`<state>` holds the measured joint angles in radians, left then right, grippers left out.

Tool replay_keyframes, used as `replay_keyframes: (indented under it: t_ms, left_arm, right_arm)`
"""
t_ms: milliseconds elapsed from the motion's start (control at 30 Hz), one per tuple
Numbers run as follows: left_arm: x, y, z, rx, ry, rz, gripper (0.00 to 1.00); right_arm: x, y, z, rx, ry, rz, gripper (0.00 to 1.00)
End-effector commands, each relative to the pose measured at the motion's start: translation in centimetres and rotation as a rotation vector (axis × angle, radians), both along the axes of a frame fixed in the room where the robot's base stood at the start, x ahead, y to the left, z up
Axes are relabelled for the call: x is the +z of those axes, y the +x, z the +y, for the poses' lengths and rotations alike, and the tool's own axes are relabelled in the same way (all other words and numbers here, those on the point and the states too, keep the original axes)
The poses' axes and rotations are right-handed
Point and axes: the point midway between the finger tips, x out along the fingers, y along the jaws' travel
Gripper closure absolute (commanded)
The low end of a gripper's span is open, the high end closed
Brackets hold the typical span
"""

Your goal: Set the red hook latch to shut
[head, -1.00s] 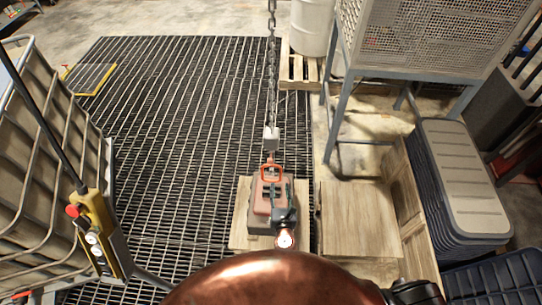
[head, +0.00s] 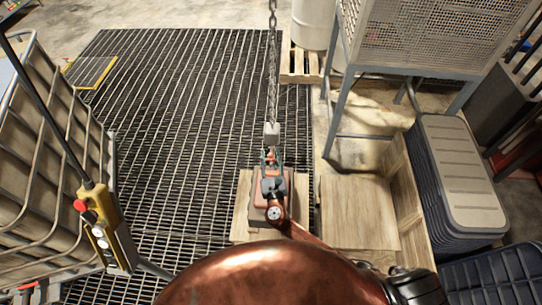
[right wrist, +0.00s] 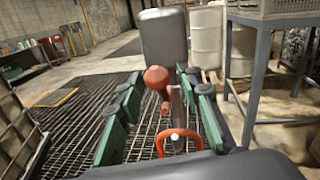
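A hook hangs on a chain (head: 273,70) below a grey block (head: 271,134). Red hook parts (head: 270,157) show just under the block, partly hidden by my right gripper (head: 270,165). In the right wrist view, a round red knob (right wrist: 157,77) stands between the green fingertips of the right gripper (right wrist: 160,80), with clear gaps on both sides. A grey hook body (right wrist: 176,104) and a red loop (right wrist: 179,139) show beside and below the knob. The gripper is open. I cannot tell the latch's exact position. My left gripper is not in view.
A red load rests on a wooden pallet (head: 240,218), largely covered by my right arm. A yellow control pendant (head: 105,235) and a caged tank (head: 45,150) stand at the left. A wooden crate (head: 360,205) and stacked grey bins (head: 460,175) stand at the right.

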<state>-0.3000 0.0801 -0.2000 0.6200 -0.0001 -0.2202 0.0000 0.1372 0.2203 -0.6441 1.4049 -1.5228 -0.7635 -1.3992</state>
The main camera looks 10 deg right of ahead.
Motion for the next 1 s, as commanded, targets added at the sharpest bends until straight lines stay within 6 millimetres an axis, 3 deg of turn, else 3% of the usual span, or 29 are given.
replay_keyframes:
  t_ms: [200, 667, 1000]
  left_arm:
    - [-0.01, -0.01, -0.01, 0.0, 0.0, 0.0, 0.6]
    - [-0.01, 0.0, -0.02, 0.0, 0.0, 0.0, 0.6]
    - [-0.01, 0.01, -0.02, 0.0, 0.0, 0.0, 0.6]
  right_arm:
    - [-0.04, 0.01, -0.01, 0.0, 0.001, 0.001, 0.68]
    - [-0.04, -0.02, -0.01, 0.0, 0.001, 0.001, 0.99]
    - [-0.06, -0.03, 0.0, 0.0, 0.0, 0.001, 1.0]
